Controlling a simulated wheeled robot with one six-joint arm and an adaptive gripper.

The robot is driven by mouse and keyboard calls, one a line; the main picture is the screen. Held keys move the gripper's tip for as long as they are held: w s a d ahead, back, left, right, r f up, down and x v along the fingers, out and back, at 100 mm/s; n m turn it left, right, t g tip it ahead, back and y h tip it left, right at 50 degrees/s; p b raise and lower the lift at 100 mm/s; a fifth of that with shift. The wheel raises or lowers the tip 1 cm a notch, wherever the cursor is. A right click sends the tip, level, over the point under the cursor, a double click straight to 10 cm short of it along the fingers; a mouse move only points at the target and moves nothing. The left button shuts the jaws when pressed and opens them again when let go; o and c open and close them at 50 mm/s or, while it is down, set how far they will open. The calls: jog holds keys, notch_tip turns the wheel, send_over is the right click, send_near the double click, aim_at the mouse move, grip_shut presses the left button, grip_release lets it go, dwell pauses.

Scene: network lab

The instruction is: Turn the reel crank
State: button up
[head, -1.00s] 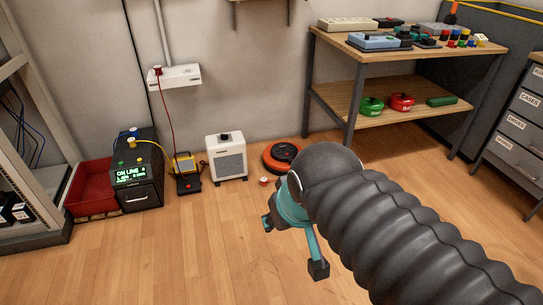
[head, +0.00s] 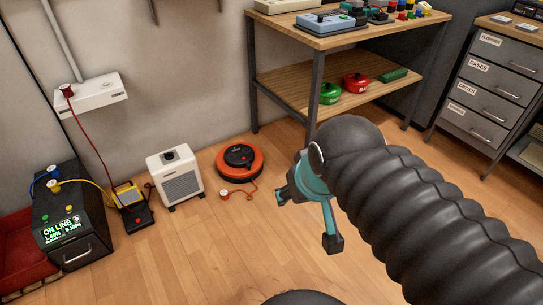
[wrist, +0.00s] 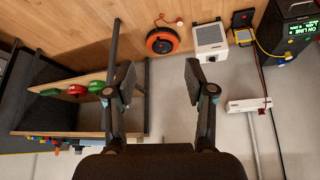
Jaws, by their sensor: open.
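An orange reel (head: 240,163) with a black top lies on the floor by the wall. A red cord runs from it to a small red-and-white plug (head: 224,195) on the floor. The crank cannot be made out clearly at this size. The reel also shows in the wrist view (wrist: 162,41), beyond and between my finger lines. My gripper (wrist: 160,82) is open and empty. In the head view my gripper (head: 305,215) is in the air, in front of and to the right of the reel, apart from it.
A white heater-like box (head: 176,178) stands left of the reel. A black unit reading ON LINE (head: 72,225) is farther left. A wooden shelf bench (head: 330,85) stands behind right, with drawers (head: 490,85) beyond.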

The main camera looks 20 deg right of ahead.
jog(key=w+d+t+h+b, duration=0.1)
jog(key=w+d, duration=0.2)
jog(key=w, duration=0.8)
jog(key=n+t+y+b, duration=0.3)
jog(key=t+y+b, duration=0.25)
jog(key=b, duration=0.35)
send_over(249, 164)
jog(key=s+d, duration=0.3)
jog(key=s, duration=0.9)
notch_tip(249, 164, down, 53)
jog(key=shift+t+h, duration=0.35)
jog(key=shift+t, duration=0.1)
jog(key=b+x, duration=0.1)
jog(key=x, duration=0.5)
jog(key=b+x, duration=0.1)
jog(key=x, duration=0.6)
jog(key=shift+w+d+f+b, duration=0.15)
jog(key=shift+w+f+b, duration=0.15)
jog(key=shift+f, duration=0.05)
grip_shut()
